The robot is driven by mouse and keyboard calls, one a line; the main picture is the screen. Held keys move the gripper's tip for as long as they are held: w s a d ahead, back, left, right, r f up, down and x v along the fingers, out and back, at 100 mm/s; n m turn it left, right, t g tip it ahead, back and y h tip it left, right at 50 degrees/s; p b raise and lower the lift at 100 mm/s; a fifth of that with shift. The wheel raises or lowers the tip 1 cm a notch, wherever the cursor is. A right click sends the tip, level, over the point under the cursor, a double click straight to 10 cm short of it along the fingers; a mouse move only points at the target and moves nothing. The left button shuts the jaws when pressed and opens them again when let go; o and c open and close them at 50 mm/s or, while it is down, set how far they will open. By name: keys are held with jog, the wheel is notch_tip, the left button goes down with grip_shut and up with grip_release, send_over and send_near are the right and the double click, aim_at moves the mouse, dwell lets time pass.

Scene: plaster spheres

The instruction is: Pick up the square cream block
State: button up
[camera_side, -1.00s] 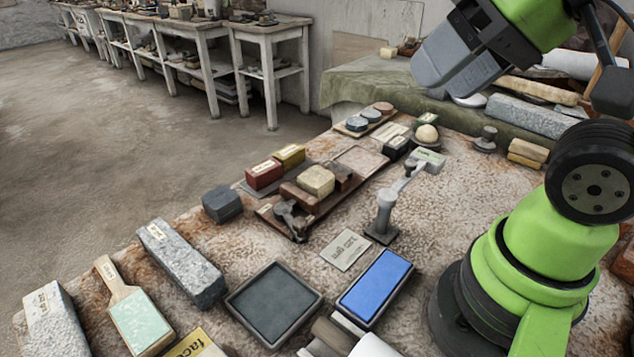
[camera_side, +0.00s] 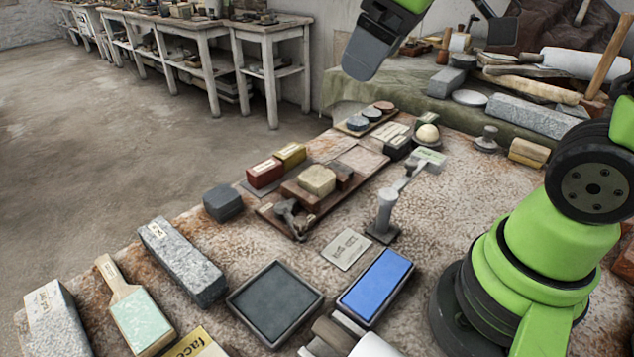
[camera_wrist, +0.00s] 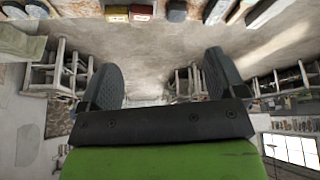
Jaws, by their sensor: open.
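The square cream block (camera_side: 317,180) sits on a low brown wooden board (camera_side: 328,203) in the middle of the worktable. I cannot make out the cream block in the wrist view.
A red block (camera_side: 265,174) and a yellow block (camera_side: 290,155) stand behind the cream block. A metal clamp-like tool (camera_side: 290,217) lies at the board's near end. A grey post (camera_side: 385,212) stands to the right. A dark grey block (camera_side: 222,204) is at left.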

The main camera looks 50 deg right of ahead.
jog(key=w+d+f+n+g, duration=0.1)
jog(key=w+d+f+n, duration=0.1)
jog(key=w+f+n, duration=0.3)
jog(key=n+g+h, duration=0.1)
jog(key=n+g, duration=0.3)
jog(key=n, duration=0.5)
send_over(317, 175)
notch_tip(317, 175, down, 13)
jog(key=shift+f, duration=0.15)
jog(key=shift+n, duration=0.3)
notch_tip(317, 175, down, 5)
jog(key=shift+w+d+r, duration=0.1)
jog(key=shift+r, duration=0.05)
jog(key=shift+f, duration=3.2)
jog(key=c, duration=1.2)
